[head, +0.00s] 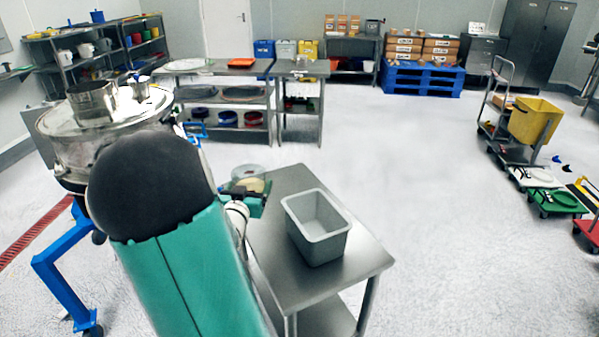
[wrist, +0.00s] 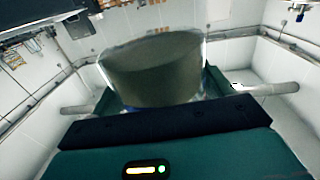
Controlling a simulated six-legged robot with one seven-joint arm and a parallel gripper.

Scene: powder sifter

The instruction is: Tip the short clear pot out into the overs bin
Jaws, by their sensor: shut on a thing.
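The short clear pot (wrist: 155,72) fills the middle of the wrist view, with greyish-brown stuff showing through its wall. My gripper (wrist: 155,100) is shut on the pot. In the head view the pot (head: 248,171) shows small beyond my arm, with tan contents, and my gripper (head: 247,188) is partly hidden by the arm. The pot looks roughly upright, to the left of and apart from the overs bin. That bin, a grey open box (head: 318,237), stands on the steel table and looks empty. The wrist view does not show the bin clearly.
The steel table (head: 278,262) has bare top around the bin. The round steel sifter (head: 110,128) on blue legs stands at the left, close to my arm. Steel shelves (head: 225,110) stand behind. A trolley with a yellow bucket (head: 535,120) is far right. The floor between is clear.

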